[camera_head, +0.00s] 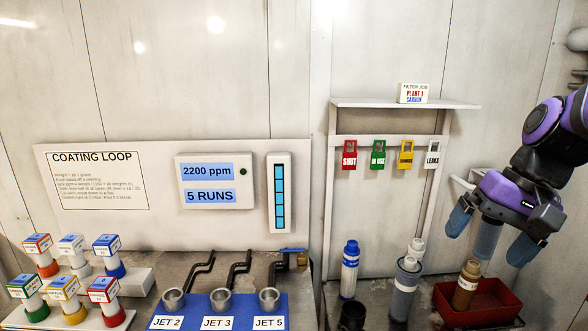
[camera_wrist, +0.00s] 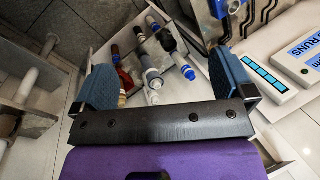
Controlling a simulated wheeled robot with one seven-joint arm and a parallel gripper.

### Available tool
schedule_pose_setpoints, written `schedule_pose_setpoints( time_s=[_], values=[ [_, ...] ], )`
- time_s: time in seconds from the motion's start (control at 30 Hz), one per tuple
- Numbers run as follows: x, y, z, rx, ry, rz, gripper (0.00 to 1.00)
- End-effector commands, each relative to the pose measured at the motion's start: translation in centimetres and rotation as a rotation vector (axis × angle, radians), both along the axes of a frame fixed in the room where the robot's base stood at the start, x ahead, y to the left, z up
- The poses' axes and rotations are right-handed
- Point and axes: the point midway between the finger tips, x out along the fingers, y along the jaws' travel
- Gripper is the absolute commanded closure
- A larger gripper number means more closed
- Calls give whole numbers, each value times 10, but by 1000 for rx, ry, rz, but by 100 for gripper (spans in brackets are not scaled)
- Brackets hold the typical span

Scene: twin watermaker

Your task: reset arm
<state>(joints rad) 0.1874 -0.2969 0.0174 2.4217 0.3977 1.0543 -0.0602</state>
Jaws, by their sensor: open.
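My gripper (camera_head: 491,238) hangs at the right of the head view, fingers pointing down, above and around the line of the red tray (camera_head: 492,317). Its two blue fingers are spread apart. In the wrist view, the fingers of my gripper (camera_wrist: 163,80) stand wide apart with no object clasped between them. A grey-blue cylinder (camera_head: 487,240) shows between the fingers in the head view; I cannot tell how far behind them it is. A brown cartridge (camera_head: 466,286) stands in the red tray below the gripper.
A grey housing with a white cartridge (camera_head: 405,285), a blue-and-white bottle (camera_head: 350,270) and a dark cup (camera_head: 352,316) stand left of the tray. A shelf (camera_head: 400,103) with coloured tags is on the wall. A blue jet block (camera_head: 245,308) and capped samples (camera_head: 70,290) lie farther left.

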Motion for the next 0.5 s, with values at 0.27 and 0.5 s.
schedule_pose_setpoints(
  time_s=[0.27, 0.5],
  values=[
    [-46, -2, 32, -214, -222, 129, 0],
    [-74, -8, 51, -355, -390, 204, 0]
  ],
)
